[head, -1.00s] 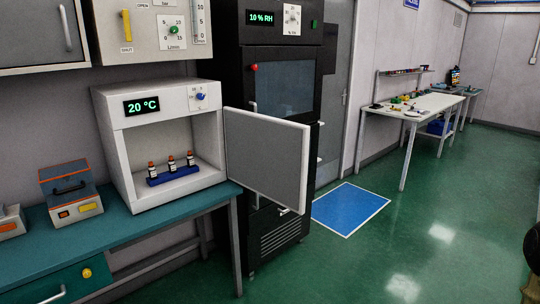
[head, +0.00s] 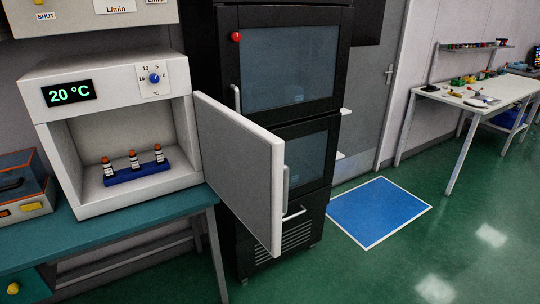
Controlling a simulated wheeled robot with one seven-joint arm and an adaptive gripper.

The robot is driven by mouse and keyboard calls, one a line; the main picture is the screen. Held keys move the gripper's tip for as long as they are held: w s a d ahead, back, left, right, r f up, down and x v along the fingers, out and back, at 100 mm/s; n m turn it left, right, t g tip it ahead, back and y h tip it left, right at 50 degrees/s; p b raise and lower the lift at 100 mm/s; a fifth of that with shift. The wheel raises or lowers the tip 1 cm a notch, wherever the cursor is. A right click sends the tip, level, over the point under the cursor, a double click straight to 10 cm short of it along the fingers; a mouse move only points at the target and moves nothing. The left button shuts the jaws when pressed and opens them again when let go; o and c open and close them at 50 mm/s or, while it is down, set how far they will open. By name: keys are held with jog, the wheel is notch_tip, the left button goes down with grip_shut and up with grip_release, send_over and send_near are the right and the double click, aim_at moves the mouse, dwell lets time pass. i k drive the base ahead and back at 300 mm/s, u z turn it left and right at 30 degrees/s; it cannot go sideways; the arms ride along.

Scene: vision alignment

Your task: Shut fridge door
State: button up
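The small white fridge (head: 60,140) stands on the teal bench at the left of the head view. Its display reads 20 °C and a blue knob sits at its upper right. Its grey-white door (head: 238,165) is wide open, hinged on the right side and swung out toward me. A pale handle (head: 285,186) shows at the door's free edge. Inside, a blue rack (head: 138,173) holds three small vials with orange-red caps. My gripper is not in view.
A tall dark cabinet (head: 290,70) stands right behind the open door. The teal bench (head: 100,234) runs below the fridge, with an orange-and-grey device (head: 22,190) at left. A blue floor mat (head: 380,211) and open green floor lie to the right.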

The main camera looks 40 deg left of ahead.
aim_at(243, 162)
jog(key=i, duration=1.95)
jog(key=u, duration=2.9)
